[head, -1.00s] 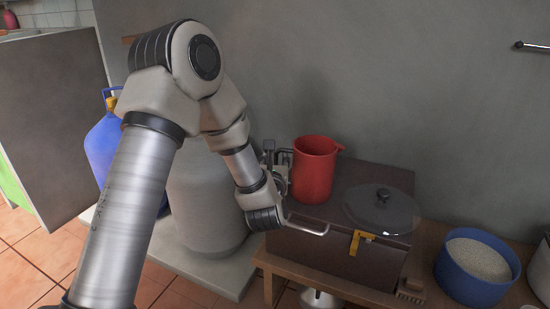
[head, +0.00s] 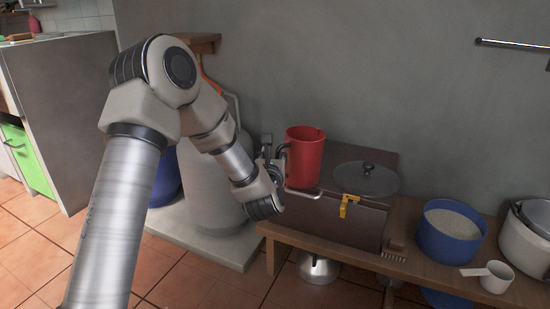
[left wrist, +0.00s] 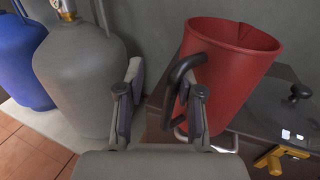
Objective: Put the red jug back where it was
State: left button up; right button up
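The red jug (head: 306,158) stands upright on the left part of the dark brown box (head: 330,222), against the grey wall side. Its dark handle (left wrist: 181,72) points toward my left gripper, and the jug's body (left wrist: 232,75) fills the upper right of the left wrist view. My left gripper (head: 275,150) is just left of the jug at handle height. In the left wrist view its fingers (left wrist: 160,108) are apart. The handle is close to the right finger, which partly covers it; I cannot tell whether they touch. My right gripper is out of view.
A dark lid (head: 365,181) lies on the box, right of the jug. A blue pot (head: 450,244) with pale grains and a white ladle-like cup (head: 496,277) are farther right on the wooden bench (head: 410,262). A grey gas cylinder (head: 212,190) stands left.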

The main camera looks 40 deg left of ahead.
pick_arm(q)
jog(key=o, duration=1.2)
jog(key=v, duration=1.2)
grip_shut()
jog(key=shift+w, duration=0.1)
